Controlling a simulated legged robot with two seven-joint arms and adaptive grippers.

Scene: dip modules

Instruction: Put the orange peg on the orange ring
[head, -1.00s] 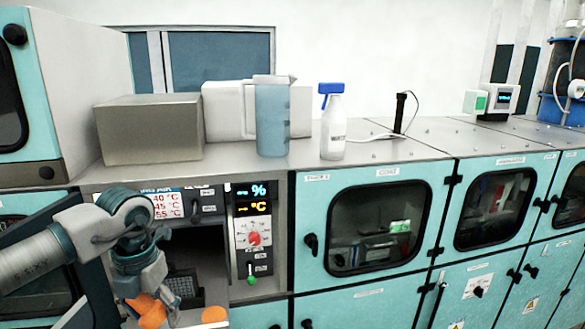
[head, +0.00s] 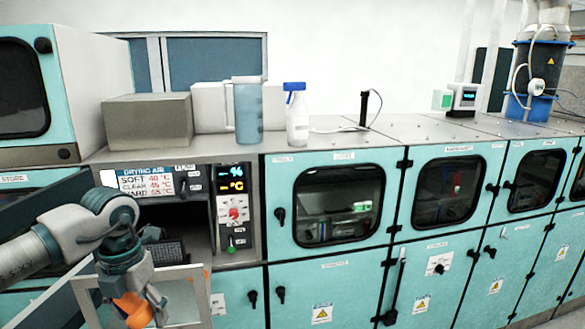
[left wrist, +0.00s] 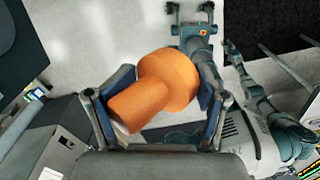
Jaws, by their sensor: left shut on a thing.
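The orange peg (left wrist: 170,82) has a wide round head and a narrower cylindrical part. In the left wrist view it lies tilted between the two fingers of my left gripper (left wrist: 158,110), which is shut on it. In the head view the peg (head: 133,308) shows at the lower left, partly hidden by my left gripper (head: 140,300), in front of the cabinets. I cannot make out the orange ring in either current view. My right gripper cannot be made out in these views.
A pale frame (head: 188,277) stands close beside and behind my left gripper. Behind is an open dark compartment (head: 170,218) below a drying-air panel (head: 147,182). A grey box (head: 147,120), a blue jug (head: 248,112) and a spray bottle (head: 297,118) stand on the counter.

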